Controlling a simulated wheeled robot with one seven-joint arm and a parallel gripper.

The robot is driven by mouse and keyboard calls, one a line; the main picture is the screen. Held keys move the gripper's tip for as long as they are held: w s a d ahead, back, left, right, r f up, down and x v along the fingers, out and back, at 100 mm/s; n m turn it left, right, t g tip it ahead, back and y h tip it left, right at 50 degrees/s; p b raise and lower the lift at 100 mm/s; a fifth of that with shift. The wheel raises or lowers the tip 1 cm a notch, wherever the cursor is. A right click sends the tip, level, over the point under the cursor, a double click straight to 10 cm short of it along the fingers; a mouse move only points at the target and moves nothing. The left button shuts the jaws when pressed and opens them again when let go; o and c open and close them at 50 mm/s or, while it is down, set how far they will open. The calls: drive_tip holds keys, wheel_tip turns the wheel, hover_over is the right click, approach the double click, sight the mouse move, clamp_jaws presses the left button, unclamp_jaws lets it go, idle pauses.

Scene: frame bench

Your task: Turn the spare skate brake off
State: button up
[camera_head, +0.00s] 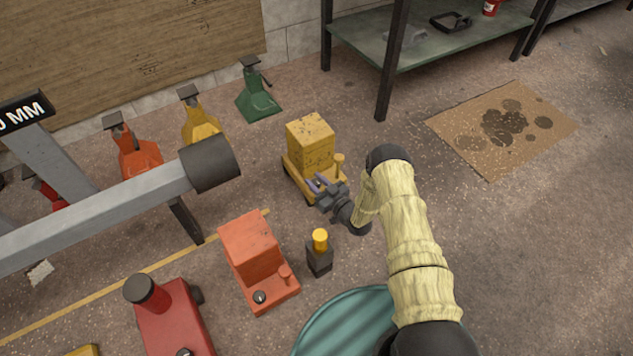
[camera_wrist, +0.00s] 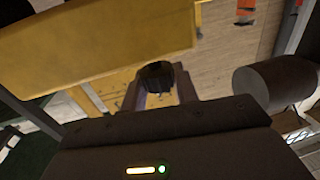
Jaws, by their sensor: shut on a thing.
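A yellow skate (camera_head: 310,145) with a block-shaped body and a low base stands on the floor, with a short yellow post (camera_head: 339,162) at its near right end. My gripper (camera_head: 320,184) is at the near end of its base. In the wrist view my gripper (camera_wrist: 158,88) is shut on a dark ribbed knob (camera_wrist: 156,72), with a finger on each side. The skate's yellow body (camera_wrist: 90,45) fills the upper left there. The knob's turn position and any marking are hidden. I cannot read a label naming the spare skate.
An orange skate (camera_head: 250,245) with a dark knob (camera_head: 260,297) stands nearer, beside a small dark bottle jack (camera_head: 319,255) with a yellow top. A grey beam (camera_head: 100,215) reaches in from the left. Jack stands (camera_head: 258,97) line the back.

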drive_tip(key=shift+r+m+t+h+p, duration=0.2)
drive_tip(key=shift+m+t+h+p, duration=0.55)
drive_tip(key=shift+p, duration=0.2)
drive_tip(key=shift+f+m+t+h+p, duration=0.15)
drive_tip(key=shift+m+t+h+p, duration=0.5)
drive_tip(key=shift+h, duration=0.5)
drive_tip(key=o, duration=1)
drive_tip(key=shift+c, duration=0.2)
drive_tip(key=p+v, duration=0.8)
drive_tip(key=v, duration=0.9)
drive_tip(key=shift+s, duration=0.15)
